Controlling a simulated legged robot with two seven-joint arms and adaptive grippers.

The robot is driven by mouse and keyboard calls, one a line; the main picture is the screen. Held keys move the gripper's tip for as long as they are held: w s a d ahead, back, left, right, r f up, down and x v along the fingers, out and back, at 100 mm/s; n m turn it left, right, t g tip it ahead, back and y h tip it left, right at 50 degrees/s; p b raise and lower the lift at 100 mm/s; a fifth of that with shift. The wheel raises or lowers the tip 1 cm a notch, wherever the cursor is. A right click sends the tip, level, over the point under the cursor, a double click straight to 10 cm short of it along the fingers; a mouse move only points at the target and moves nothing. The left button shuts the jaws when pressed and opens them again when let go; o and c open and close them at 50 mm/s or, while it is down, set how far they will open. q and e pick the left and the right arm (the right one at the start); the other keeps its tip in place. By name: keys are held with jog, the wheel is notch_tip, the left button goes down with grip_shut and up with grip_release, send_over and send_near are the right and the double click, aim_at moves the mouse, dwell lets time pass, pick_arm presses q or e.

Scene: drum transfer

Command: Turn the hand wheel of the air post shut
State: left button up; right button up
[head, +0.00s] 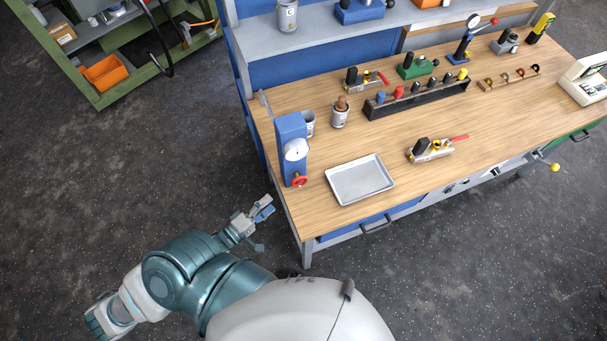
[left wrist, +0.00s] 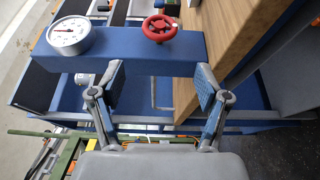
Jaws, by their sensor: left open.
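The blue air post (head: 290,146) stands upright at the left front corner of the workbench. It carries a white round gauge (head: 296,149) and, lower down, a red hand wheel (head: 299,181). In the left wrist view the red hand wheel (left wrist: 159,28) is at the top, right of the gauge (left wrist: 69,35), with the post (left wrist: 140,50) lying across the picture. My left gripper (head: 262,212) is open and empty, left of the bench and short of the wheel. Its fingers (left wrist: 160,84) are spread in the left wrist view, apart from the wheel. My right gripper is not seen.
A metal tray (head: 360,180) lies right of the post on the wooden bench top (head: 330,225). A green shelf (head: 110,95) is far left. The floor left of the bench is clear.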

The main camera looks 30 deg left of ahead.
aim_at(297, 184)
pick_arm(q)
jog(key=x, duration=1)
jog(key=d+p+x, duration=0.1)
jog(key=x, duration=0.4)
jog(key=shift+s, duration=0.25)
jog(key=shift+w, duration=0.35)
jog(key=shift+w+a+f, duration=0.15)
jog(key=shift+w+a, duration=0.1)
jog(key=shift+d, duration=0.35)
jog(key=c, duration=1)
